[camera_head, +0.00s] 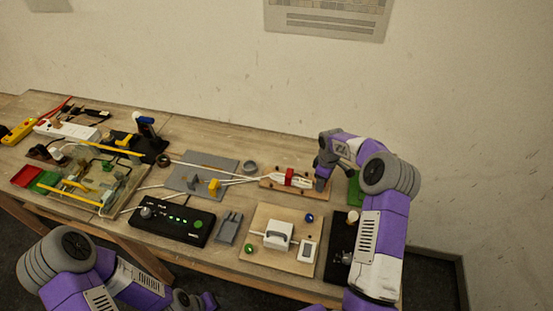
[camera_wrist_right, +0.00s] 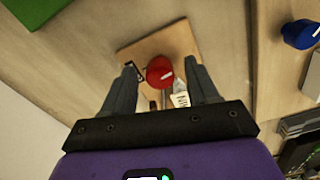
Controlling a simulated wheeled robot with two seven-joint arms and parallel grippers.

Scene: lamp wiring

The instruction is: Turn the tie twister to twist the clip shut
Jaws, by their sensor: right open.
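A red round knob with a white mark, which looks like the tie twister (camera_head: 289,177), stands on a small wooden board (camera_head: 318,193) at the right of the bench. The knob also shows in the right wrist view (camera_wrist_right: 160,71). My right gripper (camera_wrist_right: 163,66) is open, with one finger on each side of the knob; contact cannot be told. A white labelled piece (camera_wrist_right: 180,99) shows just below the knob, partly hidden. I cannot make out the clip itself. My left arm is at the lower left, away from the bench top, and its fingers do not show.
A white cable (camera_head: 240,181) runs left from the board past a grey plate (camera_head: 205,166). A wooden panel with a white switch (camera_head: 278,235), a black control box (camera_head: 172,222) and a green block (camera_head: 355,188) are nearby. The wall stands close behind the bench.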

